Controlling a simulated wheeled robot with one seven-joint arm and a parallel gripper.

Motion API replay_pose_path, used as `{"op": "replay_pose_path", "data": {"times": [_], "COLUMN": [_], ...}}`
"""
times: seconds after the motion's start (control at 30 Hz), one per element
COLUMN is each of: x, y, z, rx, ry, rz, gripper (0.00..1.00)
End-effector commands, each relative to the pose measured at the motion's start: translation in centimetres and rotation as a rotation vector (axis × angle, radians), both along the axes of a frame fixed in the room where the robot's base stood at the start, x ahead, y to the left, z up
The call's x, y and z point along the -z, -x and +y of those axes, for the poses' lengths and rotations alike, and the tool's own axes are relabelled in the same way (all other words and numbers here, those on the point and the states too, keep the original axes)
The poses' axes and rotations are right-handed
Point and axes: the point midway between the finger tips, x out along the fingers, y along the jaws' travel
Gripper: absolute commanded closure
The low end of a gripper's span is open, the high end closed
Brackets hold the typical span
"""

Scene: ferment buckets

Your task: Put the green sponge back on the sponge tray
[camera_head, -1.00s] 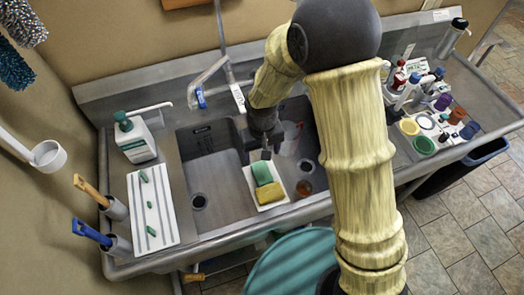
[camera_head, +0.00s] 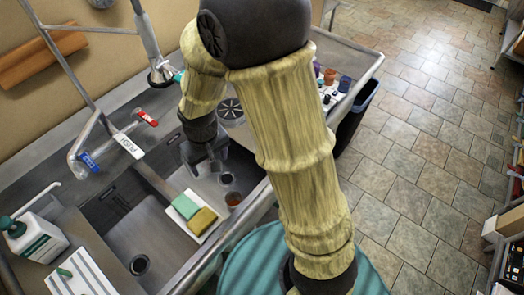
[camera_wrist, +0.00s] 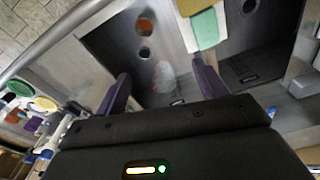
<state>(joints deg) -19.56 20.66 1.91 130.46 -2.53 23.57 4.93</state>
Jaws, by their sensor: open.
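The green sponge (camera_head: 186,206) lies beside a yellow sponge (camera_head: 203,221) on a small white tray (camera_head: 199,237) between the two sink basins. In the wrist view, the green sponge (camera_wrist: 204,29) is at the top right, with the yellow sponge (camera_wrist: 191,6) behind it and the white tray (camera_wrist: 187,37) edge showing. My gripper (camera_head: 207,166) is over the right basin, beyond the sponges and apart from them. In the wrist view, my gripper (camera_wrist: 163,88) has its fingers spread wide with nothing held between them.
An amber cup (camera_head: 234,199) stands near the right basin's front edge. A clear object (camera_wrist: 163,76) lies in the basin. The faucet with a blue tag (camera_head: 89,162) rises at left. A white bottle (camera_head: 36,238) and a striped board (camera_head: 82,272) are at far left.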

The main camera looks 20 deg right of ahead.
Motion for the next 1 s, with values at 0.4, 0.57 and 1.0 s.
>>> {"op": "replay_pose_path", "data": {"times": [0.4, 0.57, 1.0], "x": [-5.7, -5.8, -5.3], "y": [6.0, 6.3, 6.3], "z": [-13.2, -13.5, -13.4], "rx": [0.318, 0.327, 0.325], "ry": [-0.024, -0.023, -0.024], "rz": [-0.135, -0.137, -0.137], "gripper": [0.28, 0.28, 0.28]}}
